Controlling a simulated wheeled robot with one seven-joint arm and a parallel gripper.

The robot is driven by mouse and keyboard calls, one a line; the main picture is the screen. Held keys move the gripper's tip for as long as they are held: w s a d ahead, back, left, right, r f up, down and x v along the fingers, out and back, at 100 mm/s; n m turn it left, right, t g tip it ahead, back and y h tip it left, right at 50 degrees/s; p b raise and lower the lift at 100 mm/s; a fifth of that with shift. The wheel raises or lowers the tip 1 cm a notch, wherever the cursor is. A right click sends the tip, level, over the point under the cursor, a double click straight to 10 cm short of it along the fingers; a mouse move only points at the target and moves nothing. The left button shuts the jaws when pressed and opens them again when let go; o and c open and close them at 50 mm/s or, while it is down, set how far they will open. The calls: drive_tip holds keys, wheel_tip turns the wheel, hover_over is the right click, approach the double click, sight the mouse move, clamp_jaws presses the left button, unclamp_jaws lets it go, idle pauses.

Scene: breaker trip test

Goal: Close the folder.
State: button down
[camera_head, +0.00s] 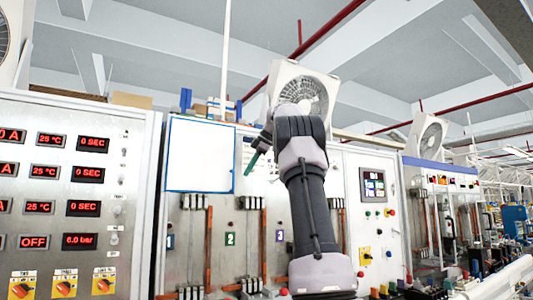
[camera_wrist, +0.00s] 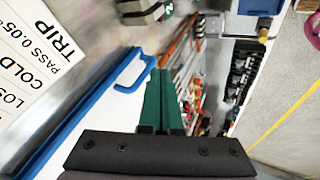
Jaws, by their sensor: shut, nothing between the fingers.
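The folder (camera_head: 201,156) is a blank white panel with a thin blue border, mounted upright on the cabinet front left of my arm. In the wrist view, a blue edge with a loop-shaped handle (camera_wrist: 122,68) runs diagonally to the left of my fingers. My gripper (camera_head: 250,166) has green fingers, close to the folder's right edge in the head view. In the wrist view, the gripper (camera_wrist: 160,78) is shut and empty, its tips near the blue handle. Whether they touch it, I cannot tell. How far open the folder stands is unclear.
A printed white sheet (camera_wrist: 38,55) reading "TRIP" and "COLD" lies left in the wrist view. A panel of red displays (camera_head: 93,145) stands at left. Vertical orange bars (camera_head: 209,245) are below the folder. A white fan (camera_head: 303,92) is above and behind my arm.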

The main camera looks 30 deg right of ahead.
drive_tip(key=w+d+v, duration=0.1)
drive_tip(key=v, duration=0.7)
drive_tip(key=shift+d, duration=0.3)
drive_tip(key=s+a+f+m+h, duration=0.1)
drive_tip(key=s+a+f+m, duration=0.2)
drive_tip(key=s+a+m, duration=0.3)
drive_tip(key=s+a+f+m, duration=0.3)
drive_tip(key=s+a+f, duration=0.15)
drive_tip(key=a, duration=0.35)
drive_tip(key=s+a+f+m, duration=0.4)
drive_tip(key=s+f+m, duration=0.1)
drive_tip(key=s+f, duration=0.5)
drive_tip(key=s+a+f+m, duration=0.5)
drive_tip(key=s+f, duration=0.5)
drive_tip(key=f, duration=0.5)
drive_tip(key=shift+s+t+h, duration=0.3)
drive_tip(key=shift+t, duration=0.1)
drive_tip(key=shift+d, duration=0.1)
